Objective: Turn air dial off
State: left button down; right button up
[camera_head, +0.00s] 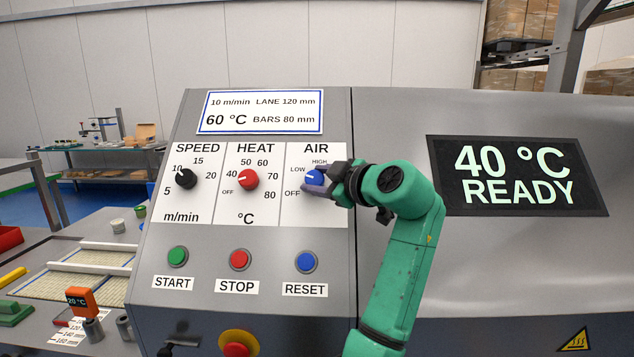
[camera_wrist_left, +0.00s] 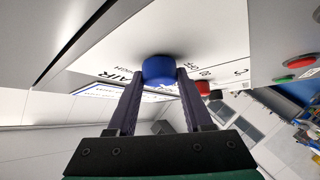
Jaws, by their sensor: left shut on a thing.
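The blue AIR dial (camera_head: 313,178) is on the white dial panel, below the AIR label. Its white mark points left and slightly up, toward LOW; OFF is printed lower left and HIGH above. My left gripper (camera_head: 322,182) is at the dial from the right, one dark finger above it and one below. In the left wrist view the two fingers (camera_wrist_left: 160,88) stand on either side of the blue dial (camera_wrist_left: 159,69), shut on it. The fingers cover the dial's right side in the head view. My right gripper is not in view.
The red HEAT dial (camera_head: 248,180) and black SPEED dial (camera_head: 186,179) are left of the AIR dial. START (camera_head: 177,257), STOP (camera_head: 239,259) and RESET (camera_head: 305,262) buttons sit below. A screen (camera_head: 518,176) at right reads 40 °C READY. A red emergency button (camera_head: 237,346) is at the bottom.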

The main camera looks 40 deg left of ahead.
pick_arm(q)
jog(key=shift+r+n+g+h+p, duration=0.25)
jog(key=shift+n+g+p, duration=0.35)
jog(key=shift+n+g, duration=0.4)
jog(key=n+g+h+p, duration=0.1)
jog(key=n+p, duration=0.1)
jog(key=shift+w+n, duration=0.1)
jog(key=shift+n, duration=0.3)
jog(key=n+g+h+p, duration=0.1)
jog(key=n+p, duration=0.1)
jog(key=shift+g+h+p, duration=0.3)
jog(key=shift+h, duration=0.05)
jog(key=shift+w+f+n+p, duration=0.1)
jog(key=shift+f+n+p, duration=0.15)
jog(key=shift+n, duration=0.25)
jog(key=shift+c, duration=2.1)
grip_release()
jog(key=shift+o, duration=0.6)
jog(key=shift+a, duration=0.2)
